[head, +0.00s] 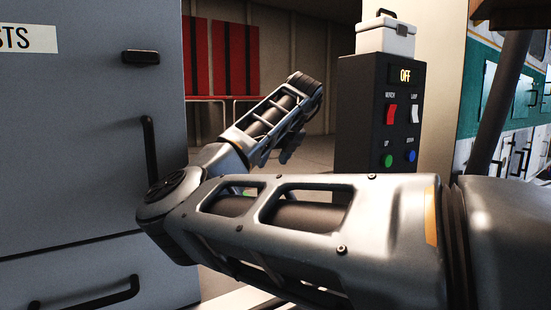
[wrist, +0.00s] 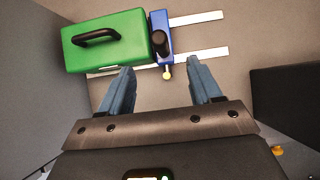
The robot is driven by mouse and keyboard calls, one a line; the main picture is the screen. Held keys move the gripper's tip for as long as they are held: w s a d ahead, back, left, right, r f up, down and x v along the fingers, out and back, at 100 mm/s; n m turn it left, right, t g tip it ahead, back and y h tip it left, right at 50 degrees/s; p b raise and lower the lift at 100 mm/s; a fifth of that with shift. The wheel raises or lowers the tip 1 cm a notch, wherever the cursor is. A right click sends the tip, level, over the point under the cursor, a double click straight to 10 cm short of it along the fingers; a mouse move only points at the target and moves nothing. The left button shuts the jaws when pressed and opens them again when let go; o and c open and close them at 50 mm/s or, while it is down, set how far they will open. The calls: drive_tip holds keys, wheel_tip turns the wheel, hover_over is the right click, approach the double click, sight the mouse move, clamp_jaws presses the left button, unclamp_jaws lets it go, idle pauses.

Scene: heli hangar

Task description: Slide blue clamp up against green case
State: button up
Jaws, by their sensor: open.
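In the wrist view, the green case (wrist: 90,55) with a black handle lies at the upper left on a grey-brown surface. The blue clamp (wrist: 155,20) stands right beside the case's right side. It has a dark round knob and a small yellow tip pointing toward my gripper. I see no clear gap between clamp and case, but cannot tell whether they touch. My gripper (wrist: 159,67) is open and empty, its two blue-grey fingers apart. The clamp's yellow tip shows between the fingertips.
Two white strips (wrist: 205,52) mark the surface, running right from the clamp. A dark box (wrist: 287,102) stands at the right. In the head view, a grey cabinet (head: 80,130) stands left, and a black switch panel (head: 365,110) carries a white box (head: 386,38).

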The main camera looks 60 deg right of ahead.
drive_tip(key=shift+b+x, duration=1.95)
drive_tip(key=shift+x, duration=3.9)
drive_tip(key=shift+f, duration=0.1)
drive_tip(key=shift+c, duration=0.4)
drive_tip(key=c, duration=1)
drive_tip(key=shift+c, duration=0.2)
drive_tip(key=shift+a, duration=0.1)
